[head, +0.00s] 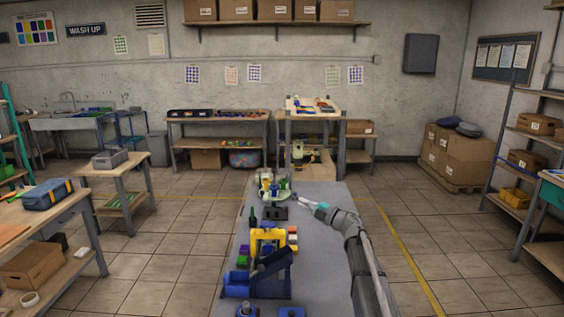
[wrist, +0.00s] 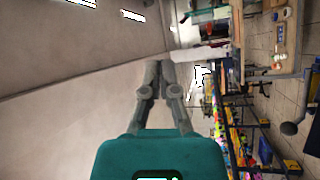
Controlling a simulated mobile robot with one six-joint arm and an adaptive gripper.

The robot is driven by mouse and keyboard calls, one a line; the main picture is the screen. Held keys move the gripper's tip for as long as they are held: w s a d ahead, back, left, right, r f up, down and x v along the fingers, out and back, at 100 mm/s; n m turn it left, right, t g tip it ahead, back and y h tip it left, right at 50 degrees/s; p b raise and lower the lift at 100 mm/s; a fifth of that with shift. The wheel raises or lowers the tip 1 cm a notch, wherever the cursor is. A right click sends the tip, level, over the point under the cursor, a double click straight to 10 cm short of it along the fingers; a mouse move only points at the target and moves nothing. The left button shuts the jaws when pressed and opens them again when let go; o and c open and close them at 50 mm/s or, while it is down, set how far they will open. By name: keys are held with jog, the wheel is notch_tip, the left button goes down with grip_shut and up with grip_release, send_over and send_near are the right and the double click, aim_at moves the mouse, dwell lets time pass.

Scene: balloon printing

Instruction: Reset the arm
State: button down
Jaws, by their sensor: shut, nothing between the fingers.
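My arm comes in from the lower right in the head view and reaches over the right side of the grey workbench (head: 327,258). The wrist picture is turned sideways. It shows mostly bare wall, with benches and floor on the right.
On the workbench stand a yellow and blue machine (head: 268,243), a dark bottle (head: 252,217) and small coloured blocks. A shelf table (head: 218,120) and a taller stand (head: 313,106) are behind. Cardboard boxes (head: 459,152) sit at the right.

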jog(key=d+m+t+h, duration=0.9)
jog(key=m+h, duration=0.3)
jog(key=m, duration=0.2)
jog(key=s+d+f+m+g+h, duration=0.6)
jog(key=s+d+f+m+h, duration=0.1)
jog(key=s+f+m+h, duration=0.25)
jog(key=s+a+f+m+g+y, duration=0.15)
jog(key=s+f+g, duration=0.3)
jog(key=s, duration=0.45)
jog(key=s+a+f+g+y, duration=0.25)
jog(key=s+f+g, duration=0.2)
jog(key=s, duration=0.55)
jog(key=s+a+f+m+g+y, duration=0.1)
jog(key=s+a+f+g, duration=0.3)
jog(key=s, duration=0.5)
notch_tip(320, 180, down, 22)
jog(key=d+g+b, duration=0.1)
jog(key=b, duration=2.1)
notch_tip(320, 180, up, 21)
jog(key=p, duration=2)
jog(key=shift+s, duration=0.3)
jog(key=shift+f+h, duration=0.1)
jog(key=shift+h, duration=0.15)
